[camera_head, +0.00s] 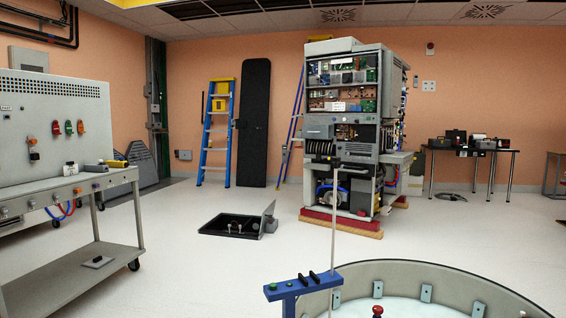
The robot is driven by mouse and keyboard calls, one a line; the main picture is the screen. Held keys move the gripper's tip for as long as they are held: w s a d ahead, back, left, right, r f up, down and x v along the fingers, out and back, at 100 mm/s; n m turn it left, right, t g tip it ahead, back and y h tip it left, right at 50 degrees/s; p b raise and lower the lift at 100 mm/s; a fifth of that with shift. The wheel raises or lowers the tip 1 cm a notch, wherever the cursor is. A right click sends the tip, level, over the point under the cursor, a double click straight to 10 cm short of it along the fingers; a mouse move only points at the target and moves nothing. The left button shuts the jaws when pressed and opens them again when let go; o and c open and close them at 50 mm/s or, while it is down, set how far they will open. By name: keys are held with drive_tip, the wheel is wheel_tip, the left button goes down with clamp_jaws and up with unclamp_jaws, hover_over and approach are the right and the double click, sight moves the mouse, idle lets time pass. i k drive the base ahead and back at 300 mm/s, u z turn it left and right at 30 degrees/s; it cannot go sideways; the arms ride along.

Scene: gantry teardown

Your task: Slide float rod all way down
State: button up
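A thin pale rod (334,222), which looks like the float rod, stands upright in the lower middle of the view. Its top end is well above a blue bracket (302,285), beside whose right end it passes. Two small black levers or clips stand on the bracket. My gripper is not in view.
A red knob (377,311) stands inside the tank. A grey wheeled bench (70,190) is at the left. An open floor hatch (238,222) lies ahead, with a tall equipment rack (345,120) behind. The floor between bench and tank is mostly clear.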

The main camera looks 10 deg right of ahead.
sight(335, 160)
drive_tip(key=u, duration=0.85)
drive_tip(key=i, duration=0.8)
drive_tip(key=z, duration=0.7)
